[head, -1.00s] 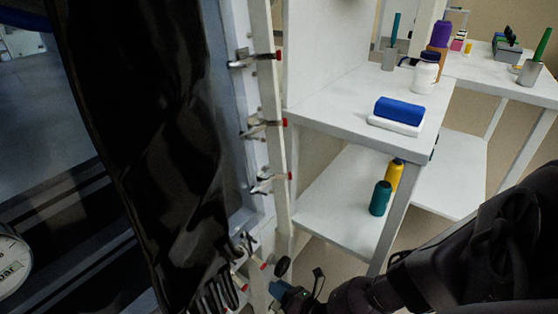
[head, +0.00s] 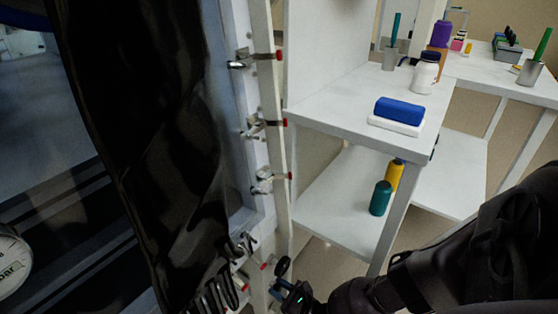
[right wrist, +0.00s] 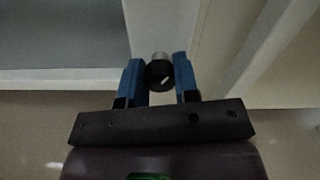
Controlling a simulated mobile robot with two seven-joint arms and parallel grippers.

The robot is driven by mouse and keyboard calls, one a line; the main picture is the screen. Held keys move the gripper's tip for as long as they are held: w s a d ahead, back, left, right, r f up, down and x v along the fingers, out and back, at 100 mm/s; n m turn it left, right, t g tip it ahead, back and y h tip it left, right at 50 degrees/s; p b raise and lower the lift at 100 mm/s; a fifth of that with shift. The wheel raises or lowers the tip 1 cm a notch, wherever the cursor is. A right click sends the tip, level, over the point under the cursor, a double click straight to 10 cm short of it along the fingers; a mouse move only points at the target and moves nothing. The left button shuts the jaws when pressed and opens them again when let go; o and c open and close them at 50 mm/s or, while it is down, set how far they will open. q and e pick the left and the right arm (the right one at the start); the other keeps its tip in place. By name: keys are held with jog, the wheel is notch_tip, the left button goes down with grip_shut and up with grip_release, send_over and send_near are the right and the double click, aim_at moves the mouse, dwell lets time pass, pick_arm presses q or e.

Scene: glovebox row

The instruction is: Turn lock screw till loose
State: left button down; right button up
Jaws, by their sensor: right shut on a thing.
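The lock screw (right wrist: 160,72) shows in the right wrist view as a dark round knob with a pale mark on its face and a silvery part behind it. It sits between the two blue fingers of my right gripper (right wrist: 159,80), which is shut on it. In the head view my right gripper (head: 279,289) is at the bottom, low beside the white frame post. There the screw's knob is too small and covered to make out clearly. My left gripper is in neither view.
A black disc (head: 283,266) stands just above my right gripper. Metal clamps with red tips (head: 262,125) line the frame. A white shelf unit (head: 340,110) holding bottles and a blue block (head: 399,109) stands at right.

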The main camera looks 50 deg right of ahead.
jog(key=n, duration=0.6)
jog(key=shift+n, duration=0.3)
dwell(0.5)
jog(key=o, duration=0.9)
jog(key=shift+s, duration=0.15)
jog(key=shift+s, duration=0.4)
pick_arm(q)
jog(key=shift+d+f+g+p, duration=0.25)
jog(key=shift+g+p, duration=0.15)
jog(key=shift+p, duration=0.45)
pick_arm(e)
jog(key=s, duration=0.9)
jog(key=shift+s+d, duration=0.4)
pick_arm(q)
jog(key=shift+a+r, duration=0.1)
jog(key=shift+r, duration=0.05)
